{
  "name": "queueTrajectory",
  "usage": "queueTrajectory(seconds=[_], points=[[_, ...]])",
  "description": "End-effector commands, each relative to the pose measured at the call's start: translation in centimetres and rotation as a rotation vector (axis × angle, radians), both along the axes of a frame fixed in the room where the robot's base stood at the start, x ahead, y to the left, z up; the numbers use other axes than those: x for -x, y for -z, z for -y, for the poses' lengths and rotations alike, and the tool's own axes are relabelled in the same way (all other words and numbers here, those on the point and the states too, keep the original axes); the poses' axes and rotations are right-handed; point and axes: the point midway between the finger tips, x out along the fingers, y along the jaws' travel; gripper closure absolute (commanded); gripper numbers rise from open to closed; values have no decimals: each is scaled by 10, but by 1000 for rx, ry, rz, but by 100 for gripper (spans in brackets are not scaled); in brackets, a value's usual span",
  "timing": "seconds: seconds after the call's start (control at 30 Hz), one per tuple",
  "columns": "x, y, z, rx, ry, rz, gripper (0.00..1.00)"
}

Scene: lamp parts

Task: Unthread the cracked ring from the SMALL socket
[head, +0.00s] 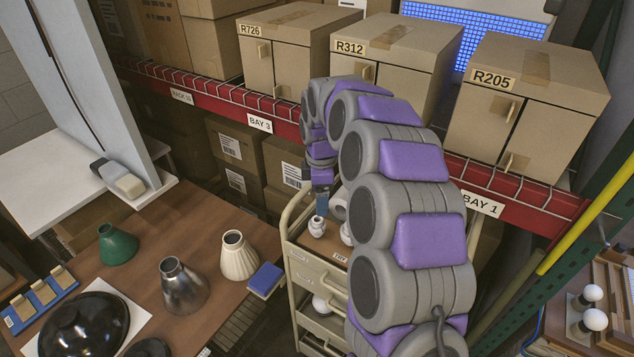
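My gripper (321,202) points down over the top of a cream cart (308,262), just above a small white fitting (317,227) that stands upright there. The fingertips are small and dark, so I cannot tell whether they are open or shut, or whether they touch the fitting. Another white fitting (346,236) and a pale round part (340,208) stand to the right, partly hidden by my arm. These could be sockets or rings, but I cannot tell which is the small socket. No crack is visible on any of them.
A brown table (207,300) at left holds a green shade (117,245), a metal shade (183,286), a cream shade (239,255) and a black dome (85,325). A red shelf beam (215,110) with boxes runs behind. White bulbs (595,320) stand at far right.

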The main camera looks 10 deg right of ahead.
Motion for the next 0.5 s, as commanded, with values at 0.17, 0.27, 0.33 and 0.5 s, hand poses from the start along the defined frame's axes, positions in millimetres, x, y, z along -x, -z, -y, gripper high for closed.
queueTrajectory(seconds=[0.17,0.27,0.33,0.5], points=[[2,35,-3,2,-2,-5,20],[1,52,-4,3,-1,-7,20],[1,63,-4,4,-1,-4,20],[2,83,-3,2,-1,-6,20]])
